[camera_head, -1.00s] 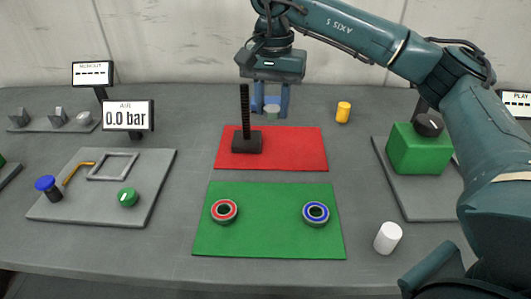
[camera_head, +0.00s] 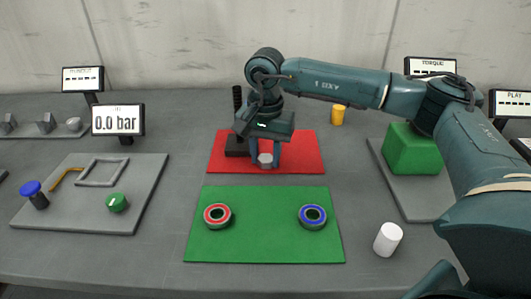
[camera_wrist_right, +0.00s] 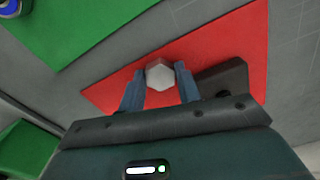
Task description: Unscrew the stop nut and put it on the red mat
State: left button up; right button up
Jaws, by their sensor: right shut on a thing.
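The stop nut (camera_head: 265,160) is a small light-grey hexagonal piece between the fingers of my right gripper (camera_head: 265,163), which is shut on it. The wrist view shows the nut (camera_wrist_right: 160,75) between the two blue-grey fingertips (camera_wrist_right: 158,76). The nut is over the front middle of the red mat (camera_head: 308,155); whether it touches the mat I cannot tell. The black jack base (camera_head: 236,147) stands on the mat's left part. Its upright threaded rod (camera_head: 237,97) is bare at the top and partly hidden by my gripper. My left gripper is out of view.
A green mat (camera_head: 264,245) in front holds a red ring (camera_head: 217,222) and a blue ring (camera_head: 304,223). A white cylinder (camera_head: 388,239) and a yellow one (camera_head: 338,115) stand to the right. The red mat's right part is clear.

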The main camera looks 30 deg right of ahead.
aim_at(265, 159)
jog(key=shift+f, duration=0.1)
jog(key=o, duration=1.1)
jog(key=shift+c, duration=0.2)
notch_tip(265, 159, up, 12)
jog(key=shift+r, duration=0.25)
